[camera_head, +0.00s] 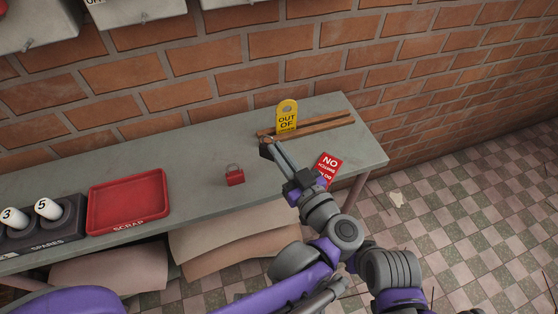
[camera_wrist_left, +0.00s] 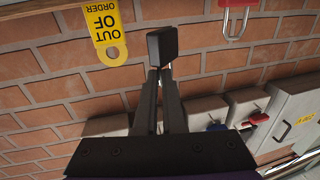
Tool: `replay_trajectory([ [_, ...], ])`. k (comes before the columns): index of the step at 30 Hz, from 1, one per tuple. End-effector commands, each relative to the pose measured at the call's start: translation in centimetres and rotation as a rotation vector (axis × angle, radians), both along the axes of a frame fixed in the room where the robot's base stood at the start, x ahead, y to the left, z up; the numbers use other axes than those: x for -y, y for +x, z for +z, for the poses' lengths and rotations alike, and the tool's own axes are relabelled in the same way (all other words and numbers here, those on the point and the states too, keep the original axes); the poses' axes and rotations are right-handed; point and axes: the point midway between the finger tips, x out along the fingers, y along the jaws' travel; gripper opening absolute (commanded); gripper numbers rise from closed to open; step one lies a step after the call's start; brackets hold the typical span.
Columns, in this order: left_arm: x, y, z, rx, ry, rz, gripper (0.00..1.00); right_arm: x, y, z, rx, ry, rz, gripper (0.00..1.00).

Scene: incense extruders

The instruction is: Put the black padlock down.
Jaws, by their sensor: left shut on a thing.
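My left gripper (camera_head: 271,152) is over the back part of the grey bench, by the left end of a wooden rack. In the left wrist view its two long fingers (camera_wrist_left: 159,75) are closed together on a dark block, the black padlock (camera_wrist_left: 162,46). The padlock's shackle cannot be made out. In the head view the padlock is small and dark at the fingertips. I cannot tell whether it touches the bench. My right gripper is not in view.
A red padlock (camera_head: 235,177) stands on the bench (camera_head: 215,205), left of my gripper. A yellow tag (camera_head: 287,116) stands at the wooden rack (camera_head: 330,124). A red card (camera_head: 326,168) lies right of my gripper. A red scrap tray (camera_head: 128,203) and a spares holder (camera_head: 45,232) are further left.

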Motion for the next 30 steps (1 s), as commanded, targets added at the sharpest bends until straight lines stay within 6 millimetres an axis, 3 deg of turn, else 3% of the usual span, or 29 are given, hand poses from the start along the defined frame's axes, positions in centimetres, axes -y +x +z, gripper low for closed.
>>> replay_trajectory([
  [6,0.0,0.0,-3.1,0.0,0.0,0.0,0.0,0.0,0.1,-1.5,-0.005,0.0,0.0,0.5],
  [28,0.0,0.0,-4.2,0.001,0.0,0.0,0.0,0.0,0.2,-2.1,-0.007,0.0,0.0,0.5],
  [30,0.0,0.0,-4.2,0.001,0.0,0.0,0.15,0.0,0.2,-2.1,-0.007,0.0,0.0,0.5],
])
